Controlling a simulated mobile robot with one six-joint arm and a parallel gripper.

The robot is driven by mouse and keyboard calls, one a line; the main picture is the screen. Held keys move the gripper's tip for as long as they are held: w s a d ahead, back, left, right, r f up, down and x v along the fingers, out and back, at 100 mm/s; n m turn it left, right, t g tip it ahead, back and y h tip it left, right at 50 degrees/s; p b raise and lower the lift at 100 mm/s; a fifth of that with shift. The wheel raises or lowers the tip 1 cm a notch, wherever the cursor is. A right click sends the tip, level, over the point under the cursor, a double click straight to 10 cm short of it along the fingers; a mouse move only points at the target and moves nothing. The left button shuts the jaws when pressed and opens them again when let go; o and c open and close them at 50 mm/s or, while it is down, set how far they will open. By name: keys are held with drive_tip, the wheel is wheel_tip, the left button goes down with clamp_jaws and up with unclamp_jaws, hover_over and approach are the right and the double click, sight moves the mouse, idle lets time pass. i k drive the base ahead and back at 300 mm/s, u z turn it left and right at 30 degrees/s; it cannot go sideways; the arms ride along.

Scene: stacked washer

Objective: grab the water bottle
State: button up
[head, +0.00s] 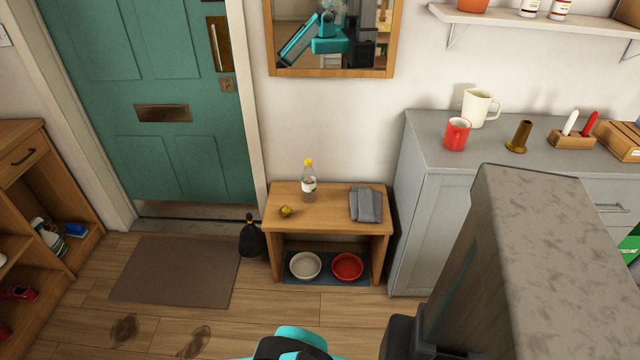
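The water bottle (309,184) is clear with a yellow cap and a pale label. It stands upright on top of a small wooden bench (337,229) against the wall, towards the back and near the middle of its width. Nothing touches it. A teal and black part of my arm shows at the bottom edge of the head view, well in front of the bench. My gripper's fingers cannot be made out.
A small yellow object (286,211) and a folded grey cloth (366,205) flank the bottle. Two bowls sit on the bench's lower level. A black bag (250,238) stands left of it, a grey cabinet (425,215) right. A mirror (333,72) hangs above. Open floor lies in front.

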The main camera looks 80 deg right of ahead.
sight(309, 175)
drive_tip(key=z, duration=1.05)
drive_tip(key=k, duration=0.6)
drive_tip(key=z, duration=0.1)
drive_tip(key=i, duration=0.65)
drive_tip(key=z, duration=0.1)
